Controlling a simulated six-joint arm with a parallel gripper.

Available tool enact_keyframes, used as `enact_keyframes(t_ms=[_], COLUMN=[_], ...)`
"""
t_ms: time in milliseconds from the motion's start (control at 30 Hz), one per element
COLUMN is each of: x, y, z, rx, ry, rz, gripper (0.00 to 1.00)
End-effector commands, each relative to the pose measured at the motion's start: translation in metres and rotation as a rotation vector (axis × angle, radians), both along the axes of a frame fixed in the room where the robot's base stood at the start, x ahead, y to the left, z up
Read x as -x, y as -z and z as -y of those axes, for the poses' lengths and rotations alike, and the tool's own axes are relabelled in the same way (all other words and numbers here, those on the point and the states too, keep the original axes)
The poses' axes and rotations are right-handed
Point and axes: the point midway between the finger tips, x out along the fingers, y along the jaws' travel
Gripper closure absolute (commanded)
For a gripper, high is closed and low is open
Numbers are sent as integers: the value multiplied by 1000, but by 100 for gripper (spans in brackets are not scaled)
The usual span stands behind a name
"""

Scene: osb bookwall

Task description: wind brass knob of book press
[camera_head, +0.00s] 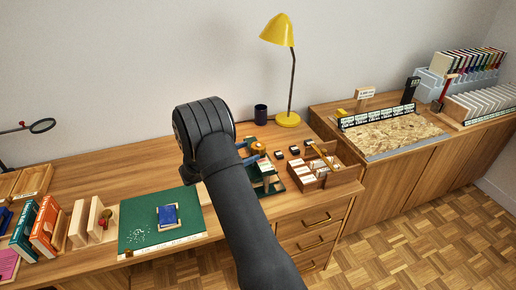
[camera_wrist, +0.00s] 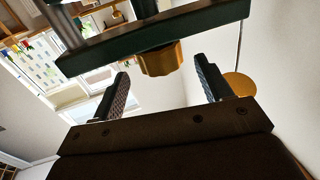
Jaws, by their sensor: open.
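The green book press (camera_head: 264,178) stands on the wooden desk, partly covered by my arm in the head view. Its brass knob (camera_head: 258,148) shows at the top of the press, right of my wrist. In the wrist view the brass knob (camera_wrist: 161,61) is a scalloped golden piece against the dark green bar (camera_wrist: 165,35) of the press. My gripper (camera_wrist: 164,88) is open, with one finger on each side of the knob's line. The knob sits near the fingertips, with visible gaps to both fingers. The head view does not show the fingers clearly.
A green mat (camera_head: 140,225) with a blue block (camera_head: 168,215) lies to the left. Books (camera_head: 42,225) stand farther left.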

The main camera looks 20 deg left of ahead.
Motion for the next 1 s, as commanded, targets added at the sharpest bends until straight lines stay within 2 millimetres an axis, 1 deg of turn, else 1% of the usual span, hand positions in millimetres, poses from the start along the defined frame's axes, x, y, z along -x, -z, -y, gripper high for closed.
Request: enact_keyframes(t_ms=[33, 100, 200, 300, 433, 667, 700, 767, 900, 1000], x=[-9, -19, -31, -38, -43, -43, -43, -43, -43, -43], y=[0, 0, 0, 0, 0, 0, 0, 0, 0, 0], z=[7, 13, 20, 25, 28, 28, 28, 28, 28, 28], rx=[0, 0, 0, -1, 0, 0, 0, 0, 0, 0], ry=[3, 2, 1, 1, 0, -1, -1, -1, -1, 0], rz=[0, 0, 0, -1, 0, 0, 0, 0, 0, 0], gripper=[29, 29, 29, 29, 29, 29, 33, 44, 72, 73])
